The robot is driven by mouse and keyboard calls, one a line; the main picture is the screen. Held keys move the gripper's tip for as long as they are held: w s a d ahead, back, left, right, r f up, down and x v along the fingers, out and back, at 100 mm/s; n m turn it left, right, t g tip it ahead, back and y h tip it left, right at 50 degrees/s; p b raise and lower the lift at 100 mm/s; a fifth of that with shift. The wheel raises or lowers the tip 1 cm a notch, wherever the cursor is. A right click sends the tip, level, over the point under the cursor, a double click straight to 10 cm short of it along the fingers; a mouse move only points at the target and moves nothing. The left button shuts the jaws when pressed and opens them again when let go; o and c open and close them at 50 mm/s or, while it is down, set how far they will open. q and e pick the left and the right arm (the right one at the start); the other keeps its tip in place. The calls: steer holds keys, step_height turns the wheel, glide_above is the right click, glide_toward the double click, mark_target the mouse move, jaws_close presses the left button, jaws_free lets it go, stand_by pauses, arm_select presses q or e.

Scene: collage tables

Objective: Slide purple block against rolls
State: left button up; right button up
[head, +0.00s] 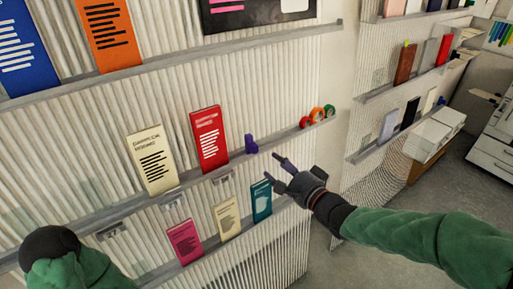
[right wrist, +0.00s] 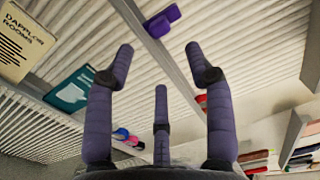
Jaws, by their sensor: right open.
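The purple block (head: 251,145) stands on the middle ledge, just right of a red booklet. It also shows beyond my fingertips at the top of the right wrist view (right wrist: 162,20). The rolls (head: 317,115), red, orange and green, sit together on the same ledge farther right, with a bare stretch between them and the block. My right gripper (head: 272,168) is open and empty, in front of and below the ledge, a little right of the block and apart from it. Its spread fingers show in the right wrist view (right wrist: 160,62). My left gripper is out of sight.
The red booklet (head: 209,139) and a cream booklet (head: 152,160) stand left of the block. A teal booklet (head: 261,201) on the ledge below is close to my right fingers. The middle ledge (head: 280,141) is clear between block and rolls. Another shelved wall stands at right.

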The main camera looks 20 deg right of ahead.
mark_target(256, 151)
steer(key=b+x, duration=0.1)
steer(key=x, duration=0.9)
steer(key=shift+w+f, duration=0.1)
steer(key=shift+w, duration=0.1)
jaws_close()
